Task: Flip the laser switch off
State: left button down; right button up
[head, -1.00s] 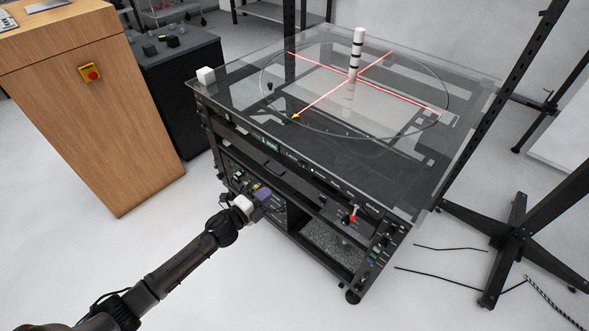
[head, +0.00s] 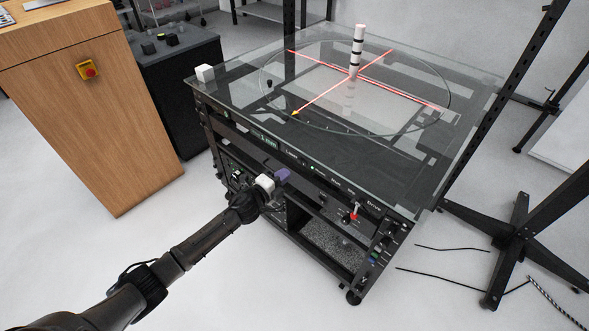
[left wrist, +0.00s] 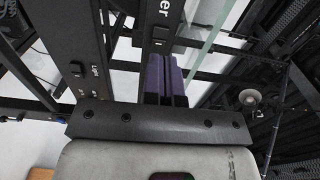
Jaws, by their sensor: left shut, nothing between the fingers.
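My left gripper (head: 284,175) is shut and empty, with purple fingers, in front of the upper front panel of the turntable rig (head: 420,213). In the left wrist view its fingers (left wrist: 165,78) point at the black panel, just below a small dark rocker switch (left wrist: 161,38). The label above that switch is cut off and reads "er". I cannot tell whether the fingers touch the panel. Red laser lines (head: 330,93) cross on the round glass turntable (head: 440,75). My right gripper is not in view.
A striped post (head: 358,45) stands on the turntable, and a white cube (head: 205,73) sits at the glass's left corner. A red-tipped switch (head: 354,213) is lower right on the front. A wooden cabinet (head: 110,130) stands left.

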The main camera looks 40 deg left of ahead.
aim_at(299, 163)
pick_arm(q)
jog(key=w+b, duration=0.1)
jog(key=w, duration=0.3)
jog(key=shift+w+d, duration=0.1)
jog(key=shift+w, duration=0.55)
